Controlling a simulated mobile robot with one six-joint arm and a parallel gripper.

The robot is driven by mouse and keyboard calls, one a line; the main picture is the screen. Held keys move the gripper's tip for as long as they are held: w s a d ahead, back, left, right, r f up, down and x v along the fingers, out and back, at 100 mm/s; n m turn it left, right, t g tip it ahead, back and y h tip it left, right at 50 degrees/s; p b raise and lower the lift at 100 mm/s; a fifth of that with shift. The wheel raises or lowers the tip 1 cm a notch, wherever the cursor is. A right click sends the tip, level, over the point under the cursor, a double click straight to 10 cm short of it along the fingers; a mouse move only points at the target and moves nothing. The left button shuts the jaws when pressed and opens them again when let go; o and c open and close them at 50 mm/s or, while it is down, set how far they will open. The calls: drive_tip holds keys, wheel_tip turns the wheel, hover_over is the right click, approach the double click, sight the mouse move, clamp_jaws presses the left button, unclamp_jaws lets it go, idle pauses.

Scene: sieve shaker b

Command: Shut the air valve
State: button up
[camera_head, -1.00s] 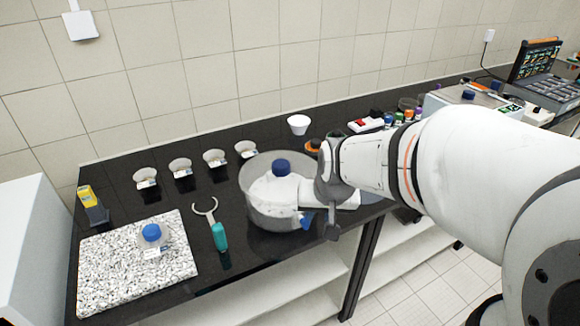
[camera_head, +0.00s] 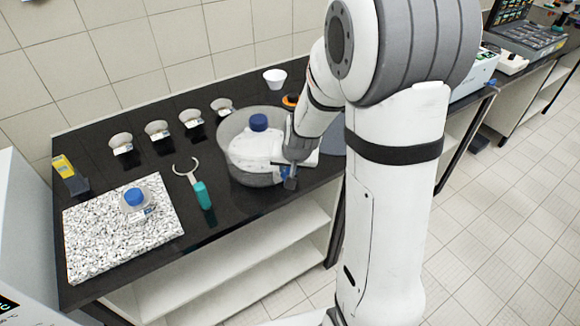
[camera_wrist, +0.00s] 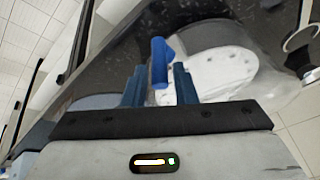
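The glass desiccator (camera_head: 222,150) stands on the black bench with a white bottle with a blue cap (camera_head: 259,123) showing at it. A blue valve lever (camera_wrist: 160,62) is on the desiccator's side; in the head view it is a small blue patch (camera_head: 286,172) beside my gripper (camera_head: 290,182). In the wrist view my gripper (camera_wrist: 160,86) is open, its two blue fingers apart.
A speckled stone slab (camera_head: 90,245) with a blue-capped flask (camera_head: 136,202) lies at the left. A green-handled tool (camera_head: 203,195) lies left of the desiccator. Several small dishes and a white cup (camera_head: 275,79) stand behind. An open shelf (camera_head: 220,255) is below the bench.

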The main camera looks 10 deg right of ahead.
drive_tip(key=shift+w+f, duration=0.15)
drive_tip(key=shift+f, duration=0.15)
drive_tip(key=shift+c, duration=0.4)
clamp_jaws()
